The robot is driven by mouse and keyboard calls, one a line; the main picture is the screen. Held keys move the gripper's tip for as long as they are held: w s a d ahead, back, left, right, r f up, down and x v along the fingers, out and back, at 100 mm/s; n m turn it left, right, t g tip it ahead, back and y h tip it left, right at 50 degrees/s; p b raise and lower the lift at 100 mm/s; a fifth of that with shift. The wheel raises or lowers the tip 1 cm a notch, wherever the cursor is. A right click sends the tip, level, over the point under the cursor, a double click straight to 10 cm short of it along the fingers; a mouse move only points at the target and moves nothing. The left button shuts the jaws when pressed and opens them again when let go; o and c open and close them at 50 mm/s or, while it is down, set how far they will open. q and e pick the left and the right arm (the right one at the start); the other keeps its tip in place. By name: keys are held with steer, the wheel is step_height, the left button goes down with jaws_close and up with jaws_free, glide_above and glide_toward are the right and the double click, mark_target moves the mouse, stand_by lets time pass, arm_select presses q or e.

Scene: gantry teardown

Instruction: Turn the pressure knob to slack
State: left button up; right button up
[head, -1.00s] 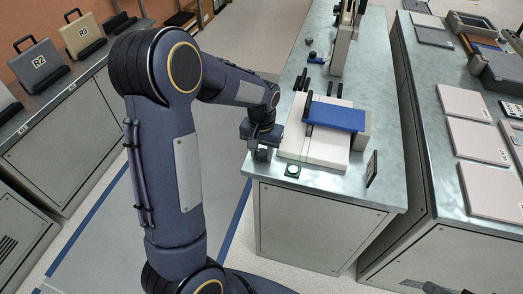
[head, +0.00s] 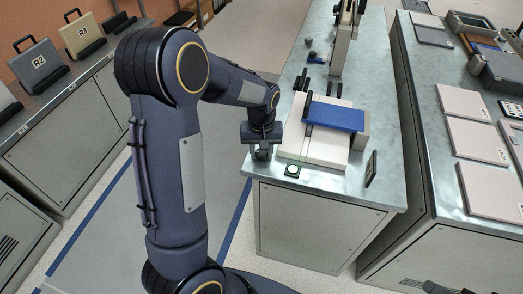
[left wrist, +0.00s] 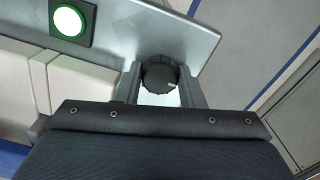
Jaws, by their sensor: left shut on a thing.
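The pressure knob (left wrist: 160,74) is a dark round knob with a ribbed rim and a small pale mark near its right side in the left wrist view. My left gripper (left wrist: 162,88) has one finger on each side of it and is shut on it. In the head view my left gripper (head: 262,153) is at the near left corner of the middle bench, beside the white and blue machine (head: 328,130).
A green round button (head: 292,170) sits on the bench corner near the gripper; it also shows lit in the left wrist view (left wrist: 69,21). A small dark upright panel (head: 371,168) stands to the right.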

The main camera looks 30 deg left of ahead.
mark_target(262, 153)
arm_select(q)
steer(key=shift+r, duration=0.1)
steer(key=o, duration=1)
step_height(262, 153, up, 6)
steer(key=shift+r, duration=0.85)
